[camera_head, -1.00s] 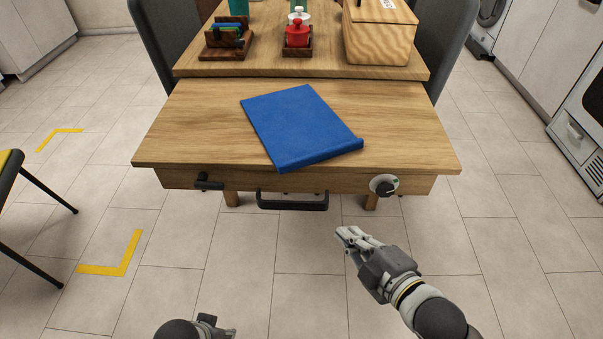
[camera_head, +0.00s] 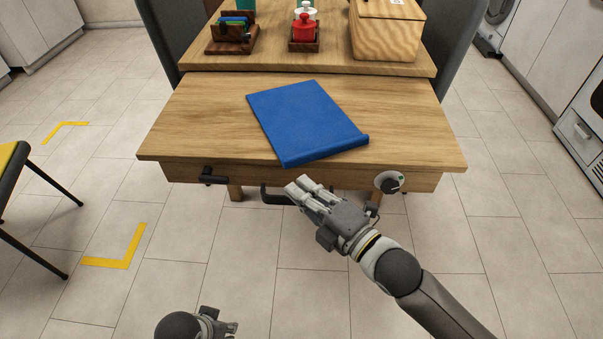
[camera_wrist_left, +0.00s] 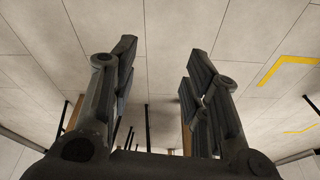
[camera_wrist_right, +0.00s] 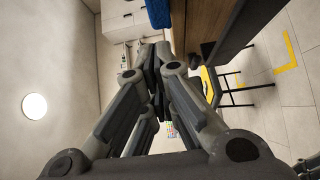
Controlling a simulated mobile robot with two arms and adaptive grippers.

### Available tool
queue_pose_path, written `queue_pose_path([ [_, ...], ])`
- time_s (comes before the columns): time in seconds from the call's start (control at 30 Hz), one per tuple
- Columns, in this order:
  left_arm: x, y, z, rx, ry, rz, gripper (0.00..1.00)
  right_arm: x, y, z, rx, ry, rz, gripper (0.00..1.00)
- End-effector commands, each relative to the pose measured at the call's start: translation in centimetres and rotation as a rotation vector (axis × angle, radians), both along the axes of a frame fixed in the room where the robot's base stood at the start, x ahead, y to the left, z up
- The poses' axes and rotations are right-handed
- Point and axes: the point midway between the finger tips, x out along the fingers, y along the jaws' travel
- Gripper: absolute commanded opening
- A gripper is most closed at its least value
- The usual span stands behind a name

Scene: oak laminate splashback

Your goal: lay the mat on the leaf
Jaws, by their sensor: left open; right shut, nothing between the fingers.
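The blue mat (camera_head: 307,122) lies flat on the wooden leaf (camera_head: 200,125), turned at an angle, with a rolled front edge near the leaf's front. A bit of the mat also shows at the top of the right wrist view (camera_wrist_right: 158,12). My right gripper (camera_head: 305,188) is shut and empty, just in front of the leaf's front edge and below the mat, partly covering the black handle (camera_head: 275,194). My left gripper (camera_head: 230,328) is low at the bottom of the head view, away from the leaf. Its fingers stand apart and empty in the left wrist view (camera_wrist_left: 160,75).
Behind the leaf, the table holds a wooden box (camera_head: 386,38), a small rack (camera_head: 231,35) and a red-and-white container (camera_head: 304,28). A black lever (camera_head: 212,177) and a round dial (camera_head: 389,182) stick out at the leaf's front. A chair (camera_head: 25,190) stands left.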

Motion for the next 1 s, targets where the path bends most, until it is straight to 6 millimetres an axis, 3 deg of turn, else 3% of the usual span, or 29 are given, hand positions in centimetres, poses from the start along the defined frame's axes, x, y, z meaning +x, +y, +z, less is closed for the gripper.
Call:
queue_pose_path([
  [0.03, -0.1, 0.1, 0.3, 0.001, -0.002, 0.000, 0.43, 0.8, 0.9, 0.1, 0.004, -0.001, 0.001, 0.00],
  [0.3, -0.3, 0.1, 2.3, 0.000, -0.013, 0.001, 0.43, 3.9, 0.5, -0.1, 0.000, 0.000, 0.001, 0.00],
  [0.8, -0.3, 0.1, 2.8, -0.001, -0.017, 0.002, 0.43, 4.6, 0.5, 0.0, 0.000, 0.000, 0.001, 0.00],
  [1.0, -0.3, 0.1, 2.8, 0.000, -0.016, 0.002, 0.43, 6.7, 0.5, 0.0, -0.001, -0.001, 0.001, 0.00],
])
